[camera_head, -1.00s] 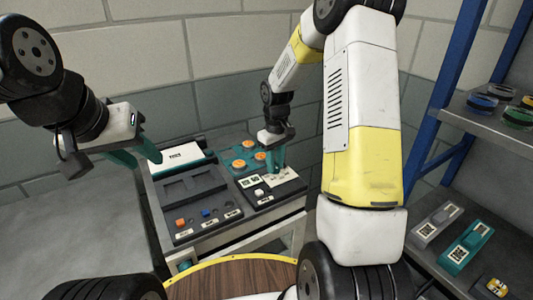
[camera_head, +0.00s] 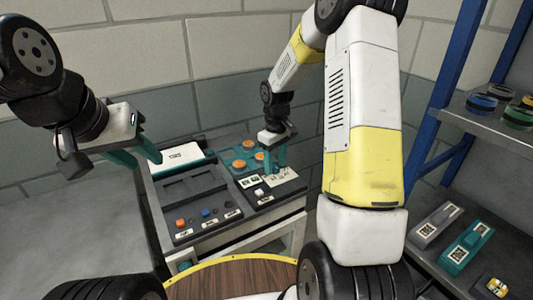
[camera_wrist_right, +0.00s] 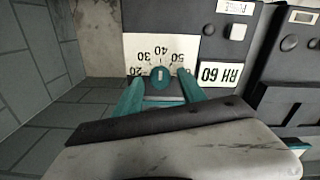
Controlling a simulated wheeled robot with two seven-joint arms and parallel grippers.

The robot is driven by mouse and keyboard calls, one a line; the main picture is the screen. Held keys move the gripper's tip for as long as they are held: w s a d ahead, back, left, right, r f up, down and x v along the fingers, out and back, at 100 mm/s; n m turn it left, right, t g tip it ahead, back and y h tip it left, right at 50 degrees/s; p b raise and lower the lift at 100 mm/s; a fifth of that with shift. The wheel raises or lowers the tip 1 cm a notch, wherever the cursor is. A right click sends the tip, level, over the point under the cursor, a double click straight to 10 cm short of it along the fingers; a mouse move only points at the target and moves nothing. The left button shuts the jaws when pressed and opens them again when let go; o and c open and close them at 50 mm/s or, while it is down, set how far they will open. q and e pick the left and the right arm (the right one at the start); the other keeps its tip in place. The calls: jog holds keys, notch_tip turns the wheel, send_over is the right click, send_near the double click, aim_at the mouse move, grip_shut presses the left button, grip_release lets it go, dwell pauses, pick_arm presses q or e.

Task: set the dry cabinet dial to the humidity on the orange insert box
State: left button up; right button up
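The dry cabinet's dial has a teal knob (camera_wrist_right: 159,77) with a white mark, in front of a white scale card (camera_wrist_right: 160,50) numbered in tens. The card also shows in the head view (camera_head: 283,178). My right gripper (camera_wrist_right: 160,82) has its teal fingers on either side of the knob, apart, with gaps visible; contact cannot be told. It also shows in the head view (camera_head: 275,165). My left gripper (camera_head: 143,157) is open and empty.
Orange round pieces (camera_head: 241,164) lie on a teal plate. A shelf (camera_head: 470,118) with discs and cases stands at the right.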

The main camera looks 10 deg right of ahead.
aim_at(275, 166)
jog(key=shift+r, duration=3.9)
